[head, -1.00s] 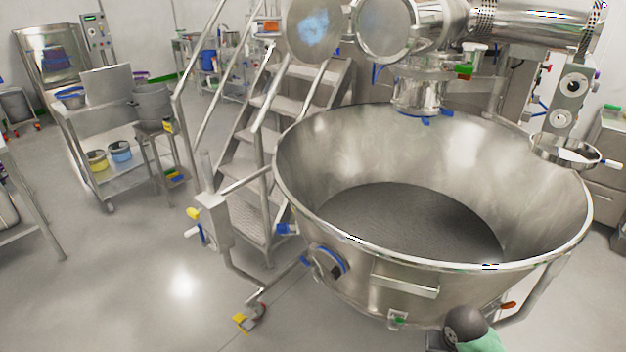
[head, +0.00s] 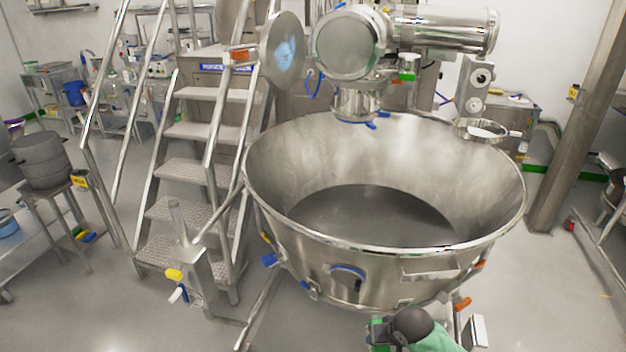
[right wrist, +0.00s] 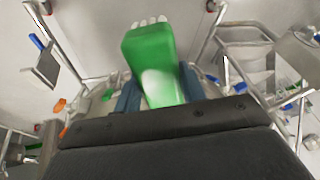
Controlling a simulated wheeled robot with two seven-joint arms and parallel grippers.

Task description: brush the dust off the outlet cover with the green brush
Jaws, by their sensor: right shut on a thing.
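The outlet cover (head: 285,50) is a round metal disc standing open, high above the large bowl at the top of the head view. A pale blue dust patch lies on the middle of its face. The green brush (right wrist: 152,65) is in my right gripper (right wrist: 160,88), between its two blue-grey fingers, with white bristle tufts at its far end. In the head view, part of my right arm and a green bit show at the bottom, below the bowl's front rim and well away from the cover. My left gripper is not in view.
A wide steel bowl (head: 260,205) on a wheeled frame stands between me and the cover. Metal steps with handrails (head: 190,170) rise left of it. A post (head: 575,130) stands at the right. Floor is clear at front left and right of the bowl.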

